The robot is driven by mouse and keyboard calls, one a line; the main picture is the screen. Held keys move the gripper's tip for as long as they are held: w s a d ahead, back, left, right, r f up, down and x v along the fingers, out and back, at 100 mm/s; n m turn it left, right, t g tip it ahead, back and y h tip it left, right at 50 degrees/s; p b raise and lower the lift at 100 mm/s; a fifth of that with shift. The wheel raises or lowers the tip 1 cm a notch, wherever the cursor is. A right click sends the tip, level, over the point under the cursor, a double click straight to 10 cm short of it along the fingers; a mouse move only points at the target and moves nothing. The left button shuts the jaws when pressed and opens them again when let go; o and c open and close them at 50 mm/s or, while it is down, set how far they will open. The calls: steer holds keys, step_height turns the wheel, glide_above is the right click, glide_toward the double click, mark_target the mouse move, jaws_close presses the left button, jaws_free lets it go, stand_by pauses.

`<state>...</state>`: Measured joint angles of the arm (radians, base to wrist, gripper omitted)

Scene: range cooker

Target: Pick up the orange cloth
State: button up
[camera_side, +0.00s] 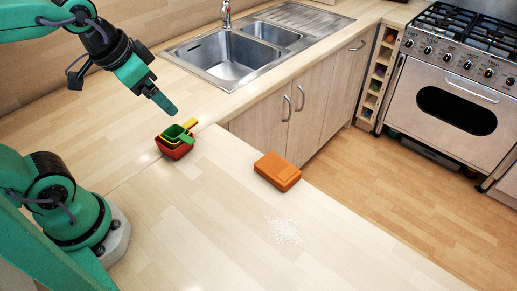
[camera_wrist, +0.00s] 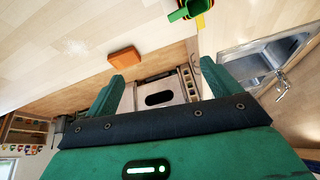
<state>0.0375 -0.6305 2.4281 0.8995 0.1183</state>
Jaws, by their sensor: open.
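The orange cloth (camera_side: 278,171) lies on the wooden counter near its front edge, looking like a thick, neatly folded block. In the wrist view the orange cloth (camera_wrist: 125,60) lies beyond my fingertips, above the left finger. My gripper (camera_side: 165,104) is in the air above the counter, left of the cloth and well apart from it. In the wrist view my gripper (camera_wrist: 159,68) shows two green fingers spread apart with nothing between them. In the side view the fingers overlap.
Nested measuring cups (camera_side: 176,140), red, yellow and green, stand on the counter just below my gripper. A steel sink (camera_side: 228,58) is behind. The counter between cups and cloth is clear.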

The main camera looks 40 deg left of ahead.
steer(key=w+d+f+m+g, duration=0.1)
steer(key=w+d+m, duration=0.35)
steer(key=w, duration=0.25)
steer(key=m+g, duration=0.4)
steer(key=m, duration=0.8)
glide_above(278, 167)
steer(key=f, duration=1.5)
steer(key=shift+a+f, duration=0.2)
steer(key=shift+a, duration=0.1)
steer(key=shift+w+d+f+m, duration=0.1)
steer(key=shift+d+f+m, duration=0.1)
steer(key=shift+f+m, duration=0.1)
steer(key=shift+f, duration=0.1)
steer(key=shift+f, duration=1.15)
steer(key=shift+f, duration=0.15)
steer(key=shift+f, duration=2.45)
steer(key=shift+c, duration=0.4)
